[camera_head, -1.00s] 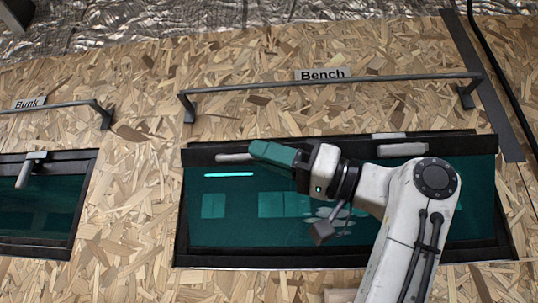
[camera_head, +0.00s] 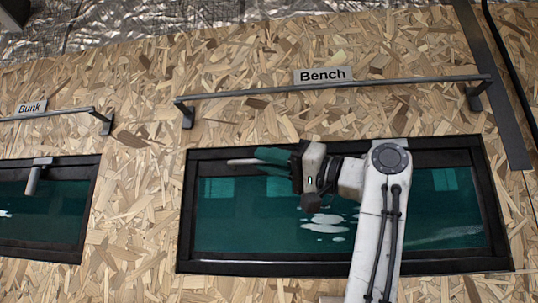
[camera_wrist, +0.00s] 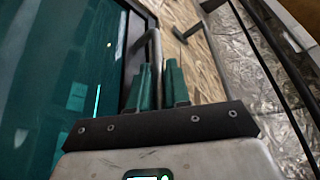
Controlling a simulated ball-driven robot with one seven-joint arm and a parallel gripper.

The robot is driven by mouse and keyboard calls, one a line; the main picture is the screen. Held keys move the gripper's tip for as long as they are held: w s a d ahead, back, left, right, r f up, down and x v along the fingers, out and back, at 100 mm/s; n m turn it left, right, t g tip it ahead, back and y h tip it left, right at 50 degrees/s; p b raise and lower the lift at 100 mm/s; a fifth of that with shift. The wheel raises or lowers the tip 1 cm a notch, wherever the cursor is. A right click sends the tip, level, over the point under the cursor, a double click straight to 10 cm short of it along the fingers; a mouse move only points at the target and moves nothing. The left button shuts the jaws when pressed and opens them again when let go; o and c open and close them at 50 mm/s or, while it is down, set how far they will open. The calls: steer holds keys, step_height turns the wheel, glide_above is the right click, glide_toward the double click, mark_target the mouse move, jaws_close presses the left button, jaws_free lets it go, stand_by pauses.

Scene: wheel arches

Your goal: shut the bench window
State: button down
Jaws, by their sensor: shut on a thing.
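The bench window (camera_head: 225,220) is a teal pane in a black frame under the "Bench" label. Its sash looks about flush with the frame, but I cannot tell whether a small gap is left. My gripper (camera_head: 262,157), with teal fingers, is at the window's upper left, shut on the grey window handle (camera_head: 240,162). In the wrist view the handle (camera_wrist: 155,48) passes between the fingers of my gripper (camera_wrist: 157,72). The pane and black frame lie to the left there. My arm hides the upper right of the window.
A grey rail (camera_head: 330,89) runs across the wall above the window, below the "Bench" label (camera_head: 323,75). The bunk window (camera_head: 45,205), with its own handle (camera_head: 35,178), is to the left. Bare chipboard wall (camera_head: 140,190) lies between the windows.

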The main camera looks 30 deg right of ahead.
steer(key=shift+d+r, duration=0.15)
steer(key=c, duration=1.2)
jaws_free()
steer(key=shift+w+d, duration=0.1)
steer(key=shift+w, duration=0.05)
steer(key=shift+o, duration=0.2)
steer(key=shift+s+d+f, duration=0.1)
steer(key=shift+s+f, duration=0.1)
steer(key=shift+f, duration=0.1)
steer(key=b+v, duration=0.4)
steer(key=v, duration=0.6)
steer(key=shift+s+r, duration=0.1)
steer(key=shift+s, duration=0.1)
